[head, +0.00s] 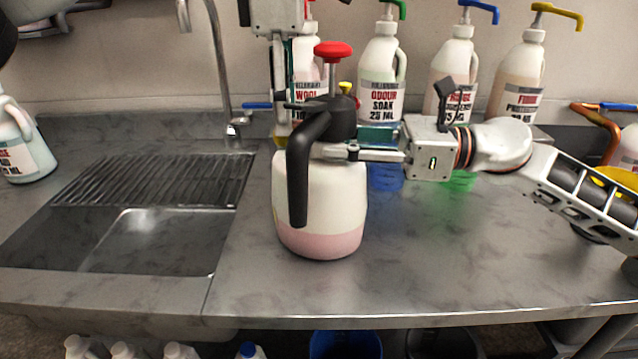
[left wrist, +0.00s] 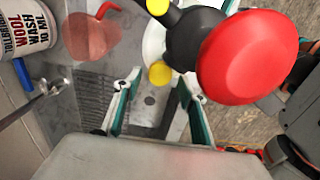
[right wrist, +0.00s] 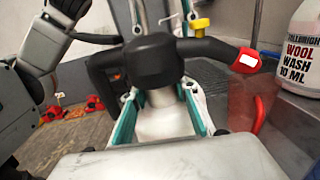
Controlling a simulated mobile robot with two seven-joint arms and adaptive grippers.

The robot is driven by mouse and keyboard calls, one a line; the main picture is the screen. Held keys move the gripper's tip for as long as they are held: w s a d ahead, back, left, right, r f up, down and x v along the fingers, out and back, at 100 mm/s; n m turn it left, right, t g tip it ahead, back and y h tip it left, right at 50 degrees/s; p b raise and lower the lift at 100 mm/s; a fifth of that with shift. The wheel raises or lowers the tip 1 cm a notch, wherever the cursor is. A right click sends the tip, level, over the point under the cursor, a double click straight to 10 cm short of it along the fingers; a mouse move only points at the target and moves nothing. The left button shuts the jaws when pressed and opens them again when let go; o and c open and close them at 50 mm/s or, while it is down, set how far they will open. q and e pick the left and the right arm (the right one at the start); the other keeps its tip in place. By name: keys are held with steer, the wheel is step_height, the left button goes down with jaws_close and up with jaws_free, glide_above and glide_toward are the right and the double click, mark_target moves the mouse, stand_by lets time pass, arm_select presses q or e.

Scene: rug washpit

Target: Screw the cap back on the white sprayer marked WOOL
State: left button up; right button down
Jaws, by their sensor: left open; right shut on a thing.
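The white sprayer (head: 320,195) with pink liquid in its base stands upright on the counter. Its black cap with pump head (head: 340,115) and red knob (head: 333,52) sits at the neck; I cannot tell whether it is threaded. No WOOL mark shows on the sprayer's visible side. My right gripper (head: 348,152) is shut on the sprayer's neck, just under the black cap, as the right wrist view (right wrist: 160,110) also shows. My left gripper (head: 281,125) points down beside the cap, open and empty; in the left wrist view the red knob (left wrist: 250,57) is to its right.
Pump bottles marked WOOL (head: 306,85), ODOUR (head: 382,80) and others stand along the wall. A sink (head: 150,240) with a drainer and tap (head: 222,70) is at left. The counter's front right (head: 470,260) is clear.

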arm_select(q)
steer(key=shift+f, duration=1.2)
steer(key=c, duration=1.2)
steer(key=shift+o, duration=0.2)
steer(key=m, duration=0.4)
steer(key=shift+m, duration=0.4)
steer(key=m, duration=0.5)
steer(key=o, duration=1.2)
